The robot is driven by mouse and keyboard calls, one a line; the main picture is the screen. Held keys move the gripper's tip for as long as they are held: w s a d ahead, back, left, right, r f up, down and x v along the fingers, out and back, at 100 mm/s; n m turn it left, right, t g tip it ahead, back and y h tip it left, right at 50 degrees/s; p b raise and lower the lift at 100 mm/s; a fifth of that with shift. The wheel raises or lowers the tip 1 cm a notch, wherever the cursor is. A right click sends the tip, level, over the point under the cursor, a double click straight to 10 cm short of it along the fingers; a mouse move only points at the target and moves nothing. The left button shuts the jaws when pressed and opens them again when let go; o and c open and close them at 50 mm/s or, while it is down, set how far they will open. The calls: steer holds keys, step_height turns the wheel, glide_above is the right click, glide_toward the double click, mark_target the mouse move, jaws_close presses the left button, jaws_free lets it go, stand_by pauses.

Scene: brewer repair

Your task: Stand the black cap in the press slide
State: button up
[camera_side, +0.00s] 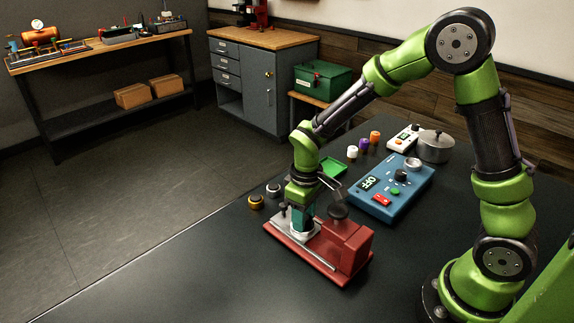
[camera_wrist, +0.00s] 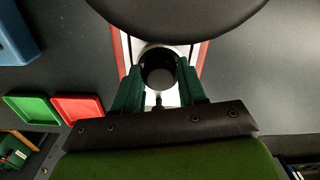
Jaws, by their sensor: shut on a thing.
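The press is a red block and base (camera_side: 345,250) near the table's left edge, with a pale metal slide (camera_side: 302,232) at its left end. My gripper (camera_side: 300,222) points down over that slide, its green fingers low against it. In the wrist view my gripper (camera_wrist: 158,82) is shut on the black cap (camera_wrist: 159,76), a dark round piece between the green fingertips. A pale round seat shows around the cap's far side. The gripper hides the cap in the side view, and I cannot tell whether it touches the slide.
A dark round press head (camera_side: 338,211) stands just right of my gripper. A blue control box (camera_side: 392,188) with an OFF display, a green tray (camera_side: 333,167) and a pot (camera_side: 436,147) lie behind. Two small ringed pieces (camera_side: 256,202) sit left. The front table is clear.

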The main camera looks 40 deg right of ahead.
steer(key=shift+f, duration=0.15)
steer(key=o, duration=1.6)
steer(key=shift+r, duration=4.15)
steer(key=s+r+m+t, duration=0.2)
steer(key=s+r, duration=0.2)
steer(key=s+d+r+m+t+y, duration=0.1)
steer(key=s+r+m+t, duration=0.1)
steer(key=s+r, duration=0.2)
steer(key=s+r+m+t+y, duration=0.1)
steer(key=s+r+m+t, duration=0.1)
steer(key=s+r, duration=0.3)
steer(key=shift+s+d+t, duration=0.1)
steer(key=shift+d+t, duration=0.2)
steer(key=shift+t, duration=0.3)
